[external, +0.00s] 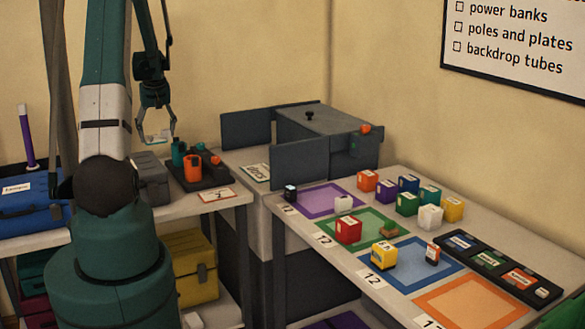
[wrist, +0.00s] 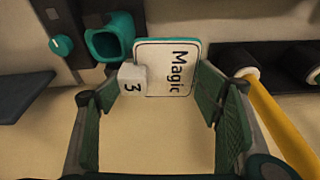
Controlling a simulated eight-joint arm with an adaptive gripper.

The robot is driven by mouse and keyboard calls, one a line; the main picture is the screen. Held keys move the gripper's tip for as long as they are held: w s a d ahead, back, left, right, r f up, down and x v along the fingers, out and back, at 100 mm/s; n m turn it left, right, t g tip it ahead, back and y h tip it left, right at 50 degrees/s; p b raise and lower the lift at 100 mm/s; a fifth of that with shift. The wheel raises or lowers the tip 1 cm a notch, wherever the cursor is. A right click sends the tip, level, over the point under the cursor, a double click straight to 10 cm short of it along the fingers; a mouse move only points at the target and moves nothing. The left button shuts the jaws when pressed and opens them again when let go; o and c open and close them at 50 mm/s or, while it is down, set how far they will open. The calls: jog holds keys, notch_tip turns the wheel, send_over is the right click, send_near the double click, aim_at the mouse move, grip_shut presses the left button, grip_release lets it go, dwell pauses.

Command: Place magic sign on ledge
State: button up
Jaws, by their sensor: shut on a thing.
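The magic sign (wrist: 178,70) is a white plate with a teal edge and the word "Magic". It shows turned sideways between the fingertips in the wrist view. A small white block (wrist: 132,78) marked "3" sits at its left edge; I cannot tell if it is joined to it. My gripper (wrist: 158,85) is shut on the sign. In the external view my gripper (external: 157,128) points down, with the pale sign (external: 157,138) at its tips, in the air left of the dark cabinet. I cannot tell which surface is the ledge.
A dark cabinet (external: 330,130) with open doors stands on the counter. A black tray (external: 210,180) with an orange cup (external: 193,168) is below my gripper. The right table (external: 400,190) holds coloured mats and several blocks. The wrist view shows a teal cup (wrist: 108,44) and yellow tube (wrist: 280,125).

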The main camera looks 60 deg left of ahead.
aim_at(146, 141)
jog(key=shift+n, duration=0.5)
jog(key=s, duration=0.1)
jog(key=s+d+f, duration=0.1)
jog(key=s, duration=0.3)
jog(key=shift+d+f, duration=0.35)
jog(key=shift+f, duration=0.15)
jog(key=shift+f+b, duration=1.05)
jog(key=shift+f, duration=1.95)
jog(key=shift+f+b, duration=0.75)
jog(key=shift+f, duration=1.15)
jog(key=shift+f, duration=0.15)
jog(key=o, duration=0.6)
